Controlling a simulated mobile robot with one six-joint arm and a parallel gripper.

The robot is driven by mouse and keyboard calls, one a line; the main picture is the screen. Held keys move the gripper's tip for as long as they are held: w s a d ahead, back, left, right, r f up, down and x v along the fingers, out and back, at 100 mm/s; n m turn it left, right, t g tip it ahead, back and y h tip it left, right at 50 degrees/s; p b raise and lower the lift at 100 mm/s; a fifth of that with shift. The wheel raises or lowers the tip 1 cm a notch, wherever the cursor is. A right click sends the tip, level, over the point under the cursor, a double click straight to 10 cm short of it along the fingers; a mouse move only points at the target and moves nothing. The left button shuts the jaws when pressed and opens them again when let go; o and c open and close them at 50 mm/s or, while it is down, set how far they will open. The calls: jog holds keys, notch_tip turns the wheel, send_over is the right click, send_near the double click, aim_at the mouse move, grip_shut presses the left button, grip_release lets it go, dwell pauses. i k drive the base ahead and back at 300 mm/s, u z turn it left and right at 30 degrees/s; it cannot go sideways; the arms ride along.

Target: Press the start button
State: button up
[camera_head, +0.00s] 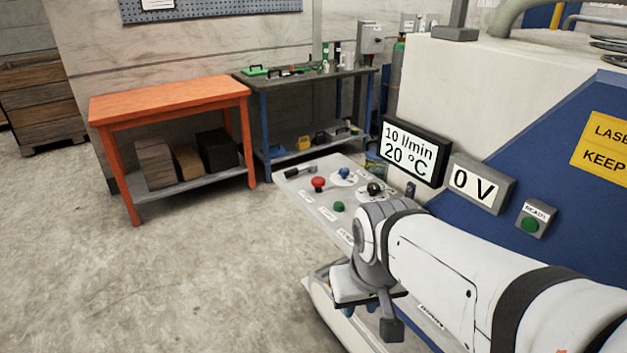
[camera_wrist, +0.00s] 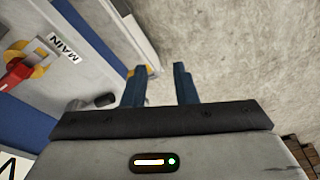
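A sloped light-grey control panel (camera_head: 296,190) stands in front of the machine in the head view. It carries a green button (camera_head: 338,206), a red button (camera_head: 318,184), a blue knob (camera_head: 344,173) and a black knob (camera_head: 374,188). Their labels are too small to read, so I cannot tell which is the start button. My gripper shows in the wrist view (camera_wrist: 160,70) with two blue fingers apart and nothing between them. In the head view my arm's end is at the panel's near side, covering part of it; the fingers are not clear there.
The wrist view shows a red switch (camera_wrist: 18,72) on yellow beside a MAIN label. The machine has two displays (camera_head: 411,148) (camera_head: 478,186) and a green READY light (camera_head: 530,224). An orange table (camera_head: 170,97) and a workbench (camera_head: 300,80) stand behind. The floor at left is clear.

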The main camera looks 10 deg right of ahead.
aim_at(338, 206)
jog(key=z, duration=0.05)
jog(key=k, duration=0.7)
jog(key=u, duration=1.4)
jog(key=i, duration=1.2)
jog(key=z, duration=1.9)
jog(key=i, duration=0.95)
jog(key=u, duration=0.1)
